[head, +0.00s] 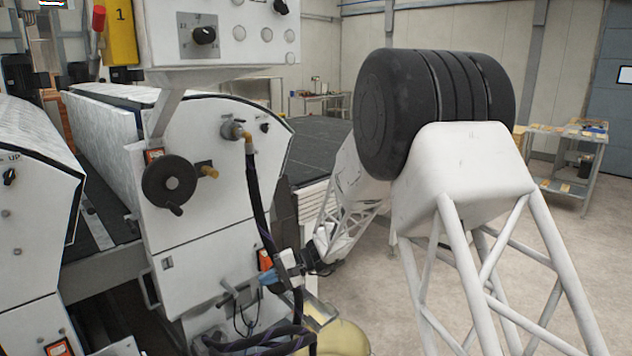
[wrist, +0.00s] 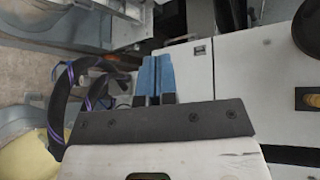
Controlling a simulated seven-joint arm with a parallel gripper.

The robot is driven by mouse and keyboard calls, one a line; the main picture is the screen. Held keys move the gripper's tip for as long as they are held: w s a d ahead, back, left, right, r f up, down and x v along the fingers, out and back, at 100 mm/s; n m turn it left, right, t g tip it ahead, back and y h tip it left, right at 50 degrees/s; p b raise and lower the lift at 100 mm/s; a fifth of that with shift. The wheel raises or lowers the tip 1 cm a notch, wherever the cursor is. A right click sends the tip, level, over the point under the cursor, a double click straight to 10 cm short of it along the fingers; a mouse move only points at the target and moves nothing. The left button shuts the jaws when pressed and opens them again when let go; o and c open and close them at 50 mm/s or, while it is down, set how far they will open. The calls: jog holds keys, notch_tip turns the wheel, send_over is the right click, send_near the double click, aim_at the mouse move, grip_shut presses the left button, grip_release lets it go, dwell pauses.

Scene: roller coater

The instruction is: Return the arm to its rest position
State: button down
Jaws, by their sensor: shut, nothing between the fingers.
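My gripper (head: 268,278) is low at the front of the roller coater (head: 215,215), close to its white side panel and a dark hanging hose. Its two blue fingers are together, with nothing between them. They also show in the wrist view, where my gripper (wrist: 154,78) points toward the top of the picture. In the head view, my arm reaches from the lower right, with its large black joint at upper right and white truss links. The links partly hide the arm's far part.
A handwheel (head: 168,183) and the dark hose (head: 256,190) stick out from the coater's side. More hose lies coiled in the wrist view (wrist: 62,105). A yellow rounded object (head: 345,340) is below the gripper. Floor at right is open, with a cart (head: 575,150) farther back.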

jog(key=s+d+r+n+t+h, duration=0.1)
jog(key=s+d+r+h, duration=0.2)
jog(key=s+d+r, duration=0.6)
jog(key=s+d+r+h, duration=0.35)
jog(key=s+d, duration=0.25)
jog(key=s, duration=0.4)
jog(key=s+d+r+t+h, duration=0.2)
jog(key=s+d+h, duration=0.1)
jog(key=s+d, duration=0.5)
jog(key=s+d+r+t+h, duration=0.2)
jog(key=s+d, duration=0.7)
jog(key=s, duration=0.6)
jog(key=shift+s+t+h, duration=0.25)
jog(key=shift+t+h, duration=0.25)
jog(key=shift+h, duration=0.75)
jog(key=shift+w, duration=0.1)
